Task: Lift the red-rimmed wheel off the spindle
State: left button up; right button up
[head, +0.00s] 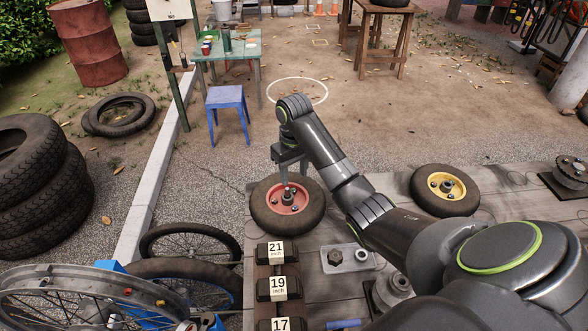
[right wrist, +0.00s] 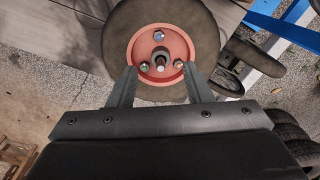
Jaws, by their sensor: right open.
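The red-rimmed wheel (head: 287,205) lies flat at the far left corner of the grey workbench (head: 330,210), with a black tyre around a red hub. The spindle (head: 289,195) stands up through its middle. In the right wrist view the red-rimmed wheel (right wrist: 160,45) shows several nuts around the spindle (right wrist: 161,67). My left gripper is not in view.
A yellow-rimmed wheel (head: 445,190) lies on the bench to the right. Labelled black blocks (head: 277,288) line the bench's left edge. Bicycle wheels (head: 190,245) stand left of the bench.

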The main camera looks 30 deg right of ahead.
jog(key=b, duration=0.6)
send_over(294, 206)
notch_tip(294, 206, down, 7)
jog(key=shift+r, duration=0.15)
notch_tip(294, 206, down, 8)
jog(key=shift+f, duration=0.2)
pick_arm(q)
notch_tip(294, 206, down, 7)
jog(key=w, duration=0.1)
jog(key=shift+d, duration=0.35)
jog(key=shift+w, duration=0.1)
pick_arm(e)
grip_shut()
jog(key=shift+c, duration=1.9)
grip_release()
jog(key=shift+c, duration=1.2)
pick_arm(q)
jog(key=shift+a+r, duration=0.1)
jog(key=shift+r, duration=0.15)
pick_arm(e)
jog(key=shift+w+r, duration=0.1)
jog(key=shift+r, duration=0.1)
jog(key=shift+c, duration=0.5)
